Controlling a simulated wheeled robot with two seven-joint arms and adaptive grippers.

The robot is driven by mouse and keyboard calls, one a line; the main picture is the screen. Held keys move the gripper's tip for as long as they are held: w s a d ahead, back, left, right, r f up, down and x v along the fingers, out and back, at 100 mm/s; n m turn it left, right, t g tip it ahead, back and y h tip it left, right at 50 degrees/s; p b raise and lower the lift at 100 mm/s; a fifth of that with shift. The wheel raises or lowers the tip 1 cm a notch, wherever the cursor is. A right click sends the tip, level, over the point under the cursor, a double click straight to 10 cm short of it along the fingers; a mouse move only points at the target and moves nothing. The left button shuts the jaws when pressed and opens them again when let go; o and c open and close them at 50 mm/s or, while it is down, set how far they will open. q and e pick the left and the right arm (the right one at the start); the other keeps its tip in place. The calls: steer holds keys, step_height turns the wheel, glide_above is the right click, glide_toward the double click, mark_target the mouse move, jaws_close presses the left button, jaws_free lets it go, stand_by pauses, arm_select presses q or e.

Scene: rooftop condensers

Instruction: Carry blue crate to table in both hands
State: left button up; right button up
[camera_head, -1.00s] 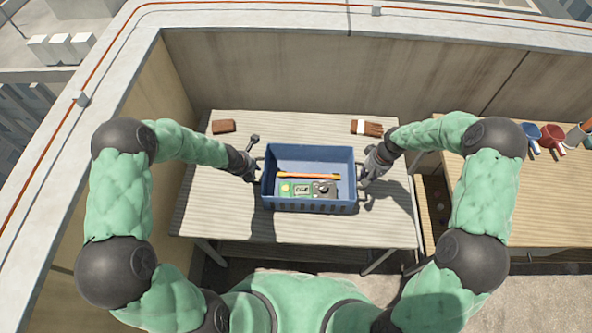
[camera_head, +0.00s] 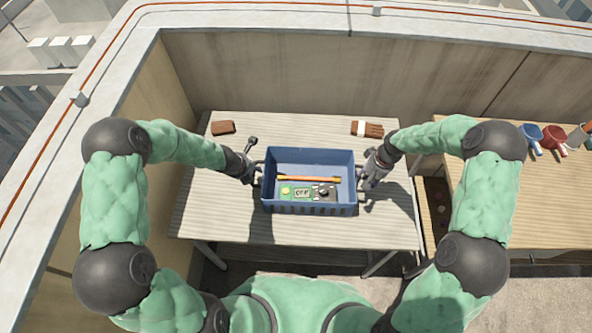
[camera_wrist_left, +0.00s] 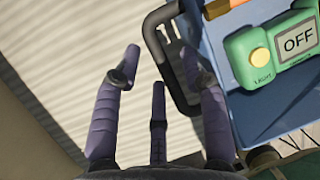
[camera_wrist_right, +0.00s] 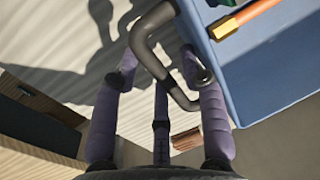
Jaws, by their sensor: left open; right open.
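The blue crate (camera_head: 310,209) stands upright on the slatted table (camera_head: 215,222), near its middle. It holds a green meter (camera_head: 304,192) marked OFF and an orange-handled tool (camera_head: 308,179). My left gripper (camera_head: 250,172) is open at the crate's left handle; in the left wrist view the dark handle (camera_wrist_left: 180,90) runs between its spread fingers (camera_wrist_left: 160,60). My right gripper (camera_head: 369,174) is open at the right handle; in the right wrist view that handle (camera_wrist_right: 150,55) lies between and partly over its fingers (camera_wrist_right: 160,65). Whether the fingers touch the handles is unclear.
A second table (camera_head: 490,190) on the right bears a blue item (camera_head: 531,137) and a red item (camera_head: 553,137). Parapet walls close off the back and left.

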arm_select(q)
steer(key=v, duration=1)
steer(key=shift+r, duration=0.15)
arm_select(e)
step_height(320, 180, up, 12)
steer(key=d, duration=0.2)
steer(key=shift+d, duration=0.15)
arm_select(q)
steer(key=shift+s, duration=0.1)
arm_select(e)
steer(key=shift+f, duration=0.15)
stand_by(0.5)
